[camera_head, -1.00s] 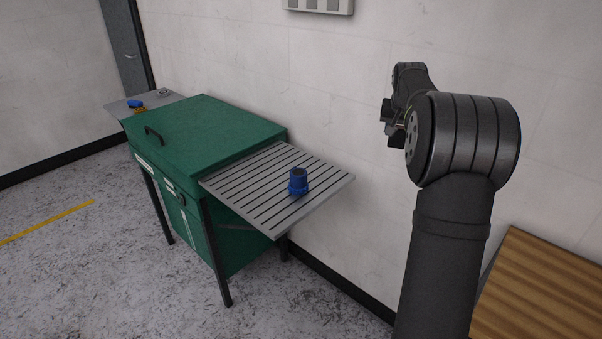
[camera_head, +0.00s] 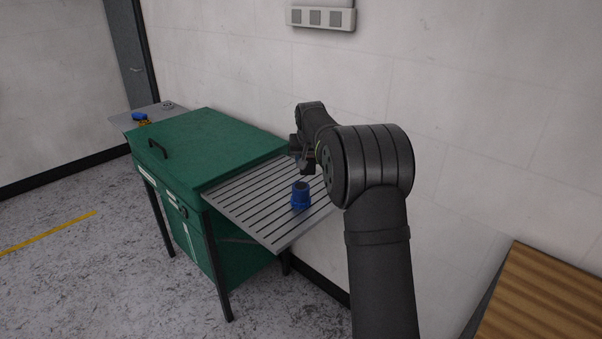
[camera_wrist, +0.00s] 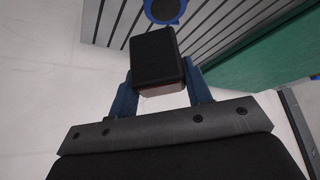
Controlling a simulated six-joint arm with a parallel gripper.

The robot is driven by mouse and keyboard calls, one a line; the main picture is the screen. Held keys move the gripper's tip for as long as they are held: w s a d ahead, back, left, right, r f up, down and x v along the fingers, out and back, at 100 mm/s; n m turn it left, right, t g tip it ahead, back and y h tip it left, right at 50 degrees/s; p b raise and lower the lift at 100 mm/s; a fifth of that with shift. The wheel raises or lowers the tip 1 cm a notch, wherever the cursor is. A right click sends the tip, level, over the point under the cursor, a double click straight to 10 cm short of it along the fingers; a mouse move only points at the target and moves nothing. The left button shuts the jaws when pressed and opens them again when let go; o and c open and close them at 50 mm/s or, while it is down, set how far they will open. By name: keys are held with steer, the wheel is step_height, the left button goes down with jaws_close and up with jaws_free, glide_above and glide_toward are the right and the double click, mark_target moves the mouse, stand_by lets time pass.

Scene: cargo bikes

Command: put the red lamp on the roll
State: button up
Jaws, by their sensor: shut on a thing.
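My gripper (camera_head: 304,150) is shut on a small dark block, held above the slatted side shelf. In the wrist view the block (camera_wrist: 158,55) sits between the two fingers (camera_wrist: 160,85) and shows a dull reddish face towards the palm; it looks like the red lamp. A blue, round, flared piece with a dark top, likely the roll (camera_head: 300,196), stands upright on the slatted shelf (camera_head: 262,222). It also shows at the top edge of the wrist view (camera_wrist: 164,9), cut off, beyond the block. The block is apart from it.
The shelf joins a green lidded cabinet (camera_head: 205,150) with a black handle. A far shelf (camera_head: 125,121) holds small blue, yellow and grey things. A white wall (camera_head: 470,130) stands behind. A wooden slatted top (camera_head: 545,295) is at the lower right.

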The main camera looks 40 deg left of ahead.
mark_target(301, 172)
steer(key=shift+s+a+f, duration=0.2)
steer(key=shift+a+f, duration=0.2)
steer(key=shift+a, duration=0.15)
steer(key=shift+s+a+f, duration=0.15)
steer(key=shift+a+f, duration=0.2)
steer(key=shift+a, duration=0.2)
steer(key=shift+f, duration=1.9)
steer(key=shift+f, duration=0.15)
steer(key=o, duration=1)
steer(key=shift+r, duration=0.2)
steer(key=v, duration=1.2)
steer(key=shift+f, duration=0.15)
